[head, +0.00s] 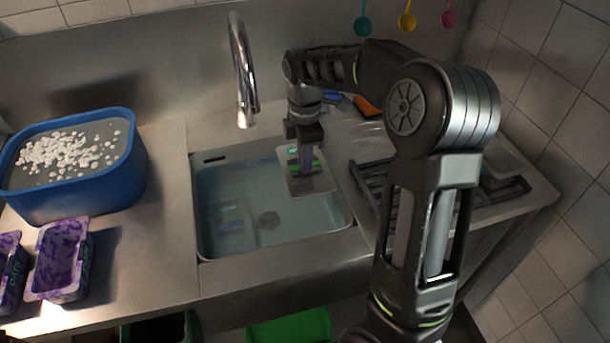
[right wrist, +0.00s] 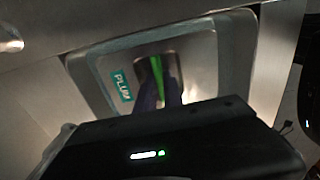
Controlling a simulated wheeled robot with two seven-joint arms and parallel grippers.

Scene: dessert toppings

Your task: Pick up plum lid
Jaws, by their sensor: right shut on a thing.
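The plum lid (head: 320,183) is a pale, rounded rectangular lid above the right part of the sink. In the right wrist view the lid (right wrist: 204,62) carries a teal label reading PLUM (right wrist: 122,85). My right gripper (head: 306,160) is shut on the lid near its middle; its fingers also show in the right wrist view (right wrist: 160,85). I cannot tell exactly which part of the lid the fingers grip. My left gripper is not in view.
The sink (head: 225,190) holds water and faint sunken shapes. A faucet (head: 242,75) stands behind it. A drying rack (head: 368,190) is at right. A blue tub (head: 85,190) of white bits and purple containers (head: 60,262) are at left. A green bin (head: 290,328) is below.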

